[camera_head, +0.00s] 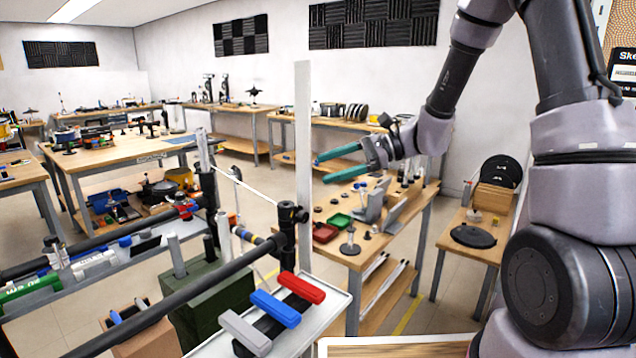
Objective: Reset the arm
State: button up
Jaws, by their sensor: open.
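My arm comes down from the upper right of the head view. My gripper (338,163) points left, with two teal fingers spread apart and nothing between them. It is in the air, in front of or above a wooden workbench (383,239) as seen here; I cannot tell the exact distance. The fingers' tips show close to a pale upright post (303,135), and I cannot tell whether they are near it in depth.
A light tray (333,304) at the front holds a red block (302,287), a blue block (275,308) and a grey block (245,333). A dark rail (170,302) crosses the lower left. A red bin (325,232) and green bin (340,220) sit on the workbench.

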jog(key=s+d+r+n+t+h, duration=0.4)
jog(key=s+d+r+h, duration=0.2)
jog(key=d, duration=0.4)
jog(key=s+d+r+n+t+h, duration=0.3)
jog(key=s+d+r+n+h, duration=0.2)
jog(key=s+d, duration=0.5)
notch_tip(320, 180, up, 3)
jog(key=shift+d+f+t+h, duration=0.15)
jog(key=shift+d+t+h, duration=0.25)
jog(key=shift+d+h, duration=0.35)
jog(key=shift+w, duration=0.15)
